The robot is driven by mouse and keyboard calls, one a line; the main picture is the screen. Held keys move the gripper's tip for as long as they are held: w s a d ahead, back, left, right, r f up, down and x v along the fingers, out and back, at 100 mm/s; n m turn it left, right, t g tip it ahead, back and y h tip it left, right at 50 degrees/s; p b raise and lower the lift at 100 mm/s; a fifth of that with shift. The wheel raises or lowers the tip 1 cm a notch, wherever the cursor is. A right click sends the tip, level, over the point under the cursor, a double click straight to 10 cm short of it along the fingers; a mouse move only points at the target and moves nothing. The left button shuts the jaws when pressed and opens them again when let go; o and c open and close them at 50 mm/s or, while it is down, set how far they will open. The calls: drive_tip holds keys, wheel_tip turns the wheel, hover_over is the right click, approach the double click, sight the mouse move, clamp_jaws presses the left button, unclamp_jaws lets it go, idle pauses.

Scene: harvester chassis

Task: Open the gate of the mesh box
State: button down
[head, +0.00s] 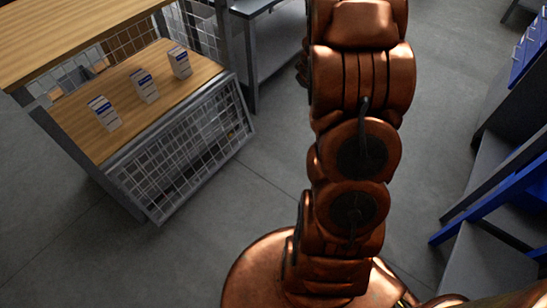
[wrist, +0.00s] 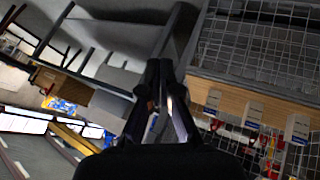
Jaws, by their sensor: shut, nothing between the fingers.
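The mesh box (head: 112,180) stands at the left in the head view, with a wooden floor and grey metal frame. Its wire-mesh gate (head: 190,150) hangs folded down from the front edge of that floor, sloping outward, and the front above it is open. Three small white-and-blue cartons stand inside, the middle one (head: 145,86) among them. In the wrist view, my gripper (wrist: 159,72) is shut and empty. Wire mesh (wrist: 265,45) and cartons (wrist: 247,112) show to its right; I cannot tell whether that mesh is the gate. The gripper is out of sight in the head view.
A wooden top (head: 60,32) covers the box. A grey metal table (head: 272,50) stands behind it. Blue and grey racking (head: 495,190) is at the right. Grey floor (head: 225,215) is clear between the box and my arm.

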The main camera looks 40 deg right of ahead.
wheel_tip(320, 180, down, 24)
drive_tip(key=w+d+n+t+y+b, duration=0.2)
drive_tip(key=t+y+b, duration=0.2)
drive_tip(key=b, duration=0.8)
drive_tip(key=s+a+f+t+y+b, duration=0.2)
drive_tip(key=f+b, duration=0.3)
drive_tip(key=f, duration=0.2)
drive_tip(key=s+a+f+t+y+b, duration=0.2)
drive_tip(key=s+f+y+b, duration=0.15)
drive_tip(key=f, duration=0.25)
drive_tip(key=f+b+x, duration=0.1)
drive_tip(key=b+x, duration=0.1)
drive_tip(key=x, duration=0.4)
drive_tip(key=f+b+x, duration=0.1)
drive_tip(key=b+x, duration=0.2)
drive_tip(key=x, duration=0.4)
drive_tip(key=shift+d+f+h, duration=0.2)
drive_tip(key=shift+f+h, duration=0.15)
drive_tip(key=shift+w, duration=0.1)
